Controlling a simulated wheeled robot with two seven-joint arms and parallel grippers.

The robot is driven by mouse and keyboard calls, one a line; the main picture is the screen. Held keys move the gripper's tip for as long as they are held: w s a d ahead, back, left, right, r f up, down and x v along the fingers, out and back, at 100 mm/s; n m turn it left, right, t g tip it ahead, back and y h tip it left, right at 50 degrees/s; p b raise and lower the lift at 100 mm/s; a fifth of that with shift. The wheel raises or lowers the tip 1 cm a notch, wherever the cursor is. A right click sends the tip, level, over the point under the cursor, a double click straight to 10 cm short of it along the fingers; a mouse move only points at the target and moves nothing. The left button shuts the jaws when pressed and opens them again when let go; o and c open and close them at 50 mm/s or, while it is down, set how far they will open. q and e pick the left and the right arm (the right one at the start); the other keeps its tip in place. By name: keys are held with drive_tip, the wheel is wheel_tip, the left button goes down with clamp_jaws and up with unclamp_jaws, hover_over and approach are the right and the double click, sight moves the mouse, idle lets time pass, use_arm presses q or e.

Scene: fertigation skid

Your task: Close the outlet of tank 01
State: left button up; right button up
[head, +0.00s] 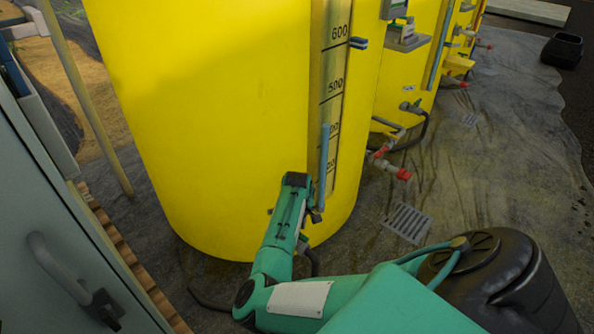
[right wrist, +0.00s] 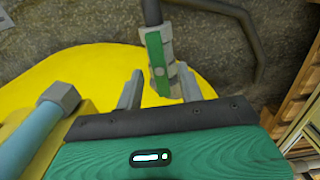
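A large yellow tank (head: 230,100) with a level scale stands in front of me; no tank number is readable on it. In the right wrist view, a grey outlet valve with a green handle (right wrist: 156,60) sits on a dark pipe beside the yellow tank wall (right wrist: 85,68). The handle looks roughly in line with the pipe. My right gripper (right wrist: 160,72) is open, its two fingers on either side of the valve with gaps visible. In the head view my right arm reaches the tank's lower front; the fingertips and valve are not clearly visible there. My left gripper is not in view.
A blue level tube (head: 324,165) runs up the tank beside my right arm; it also shows in the right wrist view (right wrist: 32,135). Red-handled valves (head: 403,174) project from further tanks. A grey cabinet (head: 60,210) stands left. A floor grate (head: 407,222) lies right.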

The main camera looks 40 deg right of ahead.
drive_tip(key=shift+f, duration=0.5)
clamp_jaws()
